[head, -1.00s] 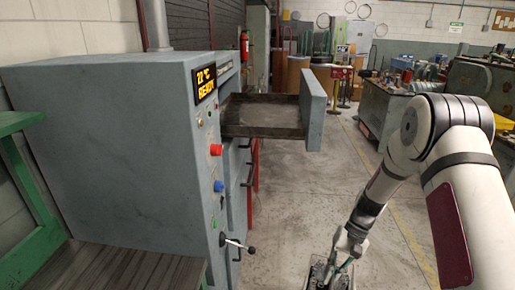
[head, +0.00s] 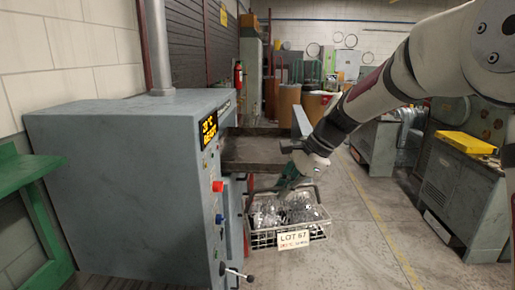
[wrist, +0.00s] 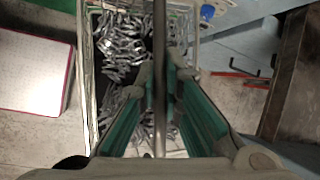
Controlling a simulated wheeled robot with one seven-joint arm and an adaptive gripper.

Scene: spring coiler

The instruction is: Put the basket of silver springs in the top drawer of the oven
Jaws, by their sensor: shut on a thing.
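The basket (head: 262,240) is white wire with a "LOT 67" tag and holds silver springs (head: 285,211). It hangs level in the head view, in front of the oven and slightly lower than the open top drawer (head: 258,150). The oven (head: 130,185) is a blue-grey cabinet with a lit display. My gripper (head: 290,182) is shut on the basket's handle. In the wrist view, the green pads of my gripper (wrist: 158,80) close on the handle bar, with springs (wrist: 125,50) beneath. The drawer is pulled out to the right and its visible floor looks empty.
The drawer's front panel (head: 302,122) stands upright near my forearm. A red button (head: 217,186) and a lever (head: 236,273) stick out of the oven front. Open floor lies right of the basket; machines stand farther right.

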